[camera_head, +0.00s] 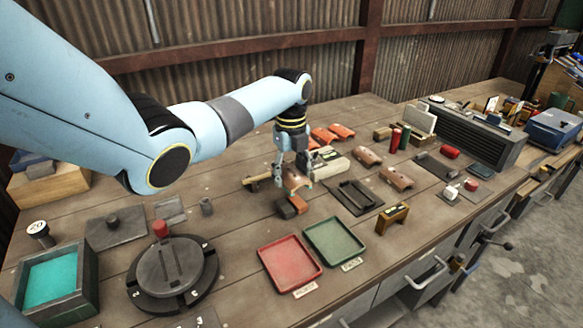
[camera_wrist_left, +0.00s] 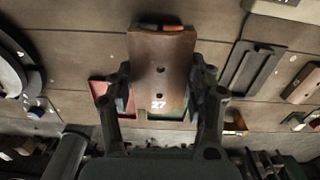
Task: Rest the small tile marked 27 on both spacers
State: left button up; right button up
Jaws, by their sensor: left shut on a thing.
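The tile marked 27 (camera_wrist_left: 160,72) is a brown plate with two dark holes, and its white number shows near the close end in the left wrist view. My left gripper (camera_wrist_left: 160,95) is shut on it, one finger on each long side. In the head view the tile (camera_head: 295,180) hangs under my left gripper (camera_head: 291,172), above the bench. Two small blocks, one dark (camera_head: 285,209) and one orange-brown (camera_head: 298,203), sit just in front of it and may be the spacers. In the wrist view, orange-red bits show at the tile's far end. My right gripper is out of view.
A red tray (camera_head: 267,256) and a green tray (camera_head: 312,233) stand in front. A dark slotted holder (camera_head: 357,197) lies to the right, with brown curved tiles (camera_head: 367,157) beyond. A round dark turntable (camera_head: 172,270) is at left. Bare bench lies between turntable and blocks.

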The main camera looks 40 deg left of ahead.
pick_arm(q)
jog(key=shift+f+b, duration=0.65)
notch_tip(320, 180, down, 4)
jog(key=b, duration=0.4)
jog(key=shift+f, duration=0.15)
jog(key=shift+f+b, duration=0.4)
jog(key=shift+f, duration=0.1)
jog(key=o, duration=1.2)
jog(key=shift+o, duration=0.4)
